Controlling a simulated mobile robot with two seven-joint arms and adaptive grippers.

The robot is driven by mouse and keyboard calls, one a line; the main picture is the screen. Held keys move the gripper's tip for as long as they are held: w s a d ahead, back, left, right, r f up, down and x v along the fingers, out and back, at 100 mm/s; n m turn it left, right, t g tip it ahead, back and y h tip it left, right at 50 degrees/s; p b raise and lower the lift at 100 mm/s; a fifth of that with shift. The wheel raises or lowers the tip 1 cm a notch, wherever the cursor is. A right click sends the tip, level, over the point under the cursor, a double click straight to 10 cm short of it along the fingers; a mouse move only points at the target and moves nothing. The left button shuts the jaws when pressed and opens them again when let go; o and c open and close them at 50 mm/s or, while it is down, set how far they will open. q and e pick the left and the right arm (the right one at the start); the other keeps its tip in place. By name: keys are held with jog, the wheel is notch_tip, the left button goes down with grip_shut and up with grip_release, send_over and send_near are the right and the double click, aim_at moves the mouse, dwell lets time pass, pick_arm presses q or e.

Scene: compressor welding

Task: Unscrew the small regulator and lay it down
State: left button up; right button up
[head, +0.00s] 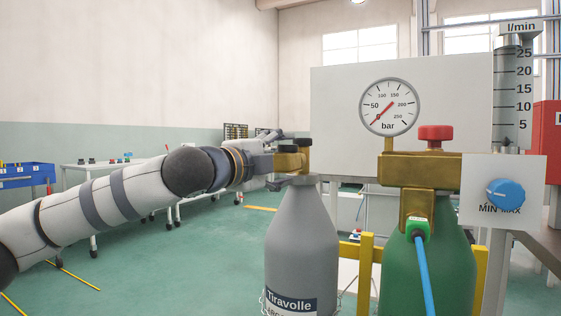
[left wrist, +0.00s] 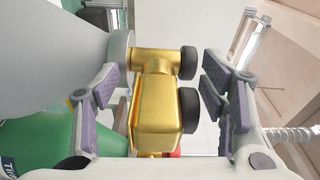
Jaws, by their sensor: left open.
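The small regulator (head: 293,163) is a brass body with dark knobs on top of the grey Tiravolle cylinder (head: 301,235). In the left wrist view the regulator (left wrist: 155,112) shows large, with two black round knobs on its right side and its brass neck meeting the cylinder's grey collar (left wrist: 121,48). My left gripper (head: 281,160) is at the cylinder's top. In the left wrist view its padded fingers (left wrist: 160,88) are open, one on each side of the regulator, with visible gaps. The head view partly hides the fingers behind the regulator. My right gripper is not seen.
A green cylinder (head: 427,275) with a larger brass regulator (head: 420,170), a red knob and a blue hose stands close at the right. A pressure gauge (head: 389,107) is above it. Yellow rails (head: 365,270) stand between the cylinders. Carts and a blue bin (head: 27,177) are far left.

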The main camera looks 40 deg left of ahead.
pick_arm(q)
jog(key=s+d, duration=0.1)
jog(key=s, duration=1.1)
